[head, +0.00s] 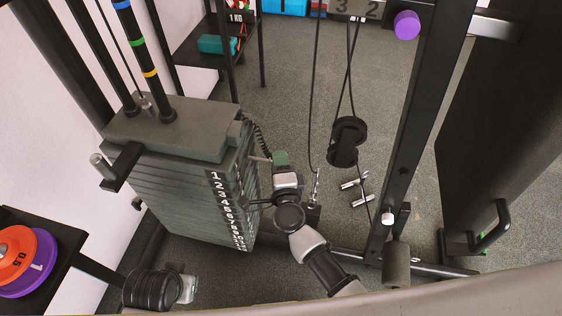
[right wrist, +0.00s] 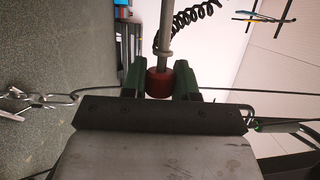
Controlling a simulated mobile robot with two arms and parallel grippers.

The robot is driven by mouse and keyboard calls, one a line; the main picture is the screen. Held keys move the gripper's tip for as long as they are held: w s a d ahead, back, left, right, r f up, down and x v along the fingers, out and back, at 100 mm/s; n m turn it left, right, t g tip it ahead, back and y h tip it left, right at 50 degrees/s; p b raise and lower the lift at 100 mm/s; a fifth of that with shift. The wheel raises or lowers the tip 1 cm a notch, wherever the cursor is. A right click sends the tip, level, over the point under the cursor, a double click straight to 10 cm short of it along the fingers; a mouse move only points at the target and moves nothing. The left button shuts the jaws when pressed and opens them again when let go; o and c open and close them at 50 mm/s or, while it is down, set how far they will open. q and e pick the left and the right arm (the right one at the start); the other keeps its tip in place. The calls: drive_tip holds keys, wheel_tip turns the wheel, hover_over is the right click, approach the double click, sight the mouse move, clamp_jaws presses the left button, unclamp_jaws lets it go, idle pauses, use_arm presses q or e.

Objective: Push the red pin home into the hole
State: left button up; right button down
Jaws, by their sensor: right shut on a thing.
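The weight stack (head: 195,190) stands at left in the head view, with numbers down its edge. My right gripper (head: 280,158) is just right of the stack's upper part. In the right wrist view its green fingers (right wrist: 158,82) are shut on the red head of the pin (right wrist: 159,84), one on each side. The pin's grey shaft (right wrist: 166,30) points away from the gripper. In the head view the shaft (head: 259,157) points left at the stack; I cannot tell whether its tip touches it. The hole is not visible.
A black coiled cord (right wrist: 196,12) hangs by the pin. A black pulley (head: 345,142) with cables hangs right of my gripper, and a black upright post (head: 412,120) stands beyond it. Plates, orange (head: 14,250) and purple (head: 40,262), sit at lower left.

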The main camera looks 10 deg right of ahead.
sight(266, 160)
use_arm(q)
drive_tip(key=shift+r, duration=0.2)
use_arm(e)
drive_tip(key=shift+w+a, duration=0.1)
drive_tip(key=shift+a, duration=0.2)
use_arm(q)
drive_tip(key=shift+s, duration=0.15)
drive_tip(key=shift+s+f, duration=0.15)
drive_tip(key=shift+s, duration=0.05)
use_arm(e)
drive_tip(key=shift+w+a, duration=0.1)
drive_tip(key=shift+a, duration=0.2)
use_arm(q)
drive_tip(key=shift+w, duration=0.2)
use_arm(e)
drive_tip(key=shift+a, duration=0.25)
use_arm(q)
drive_tip(key=shift+r, duration=0.25)
use_arm(e)
drive_tip(key=shift+w+a, duration=0.15)
drive_tip(key=shift+a, duration=0.05)
drive_tip(key=shift+a, duration=0.2)
drive_tip(key=shift+w+a, duration=0.15)
drive_tip(key=shift+a, duration=0.25)
use_arm(q)
drive_tip(key=shift+s+r, duration=0.2)
drive_tip(key=shift+r, duration=0.35)
use_arm(e)
drive_tip(key=shift+a, duration=0.1)
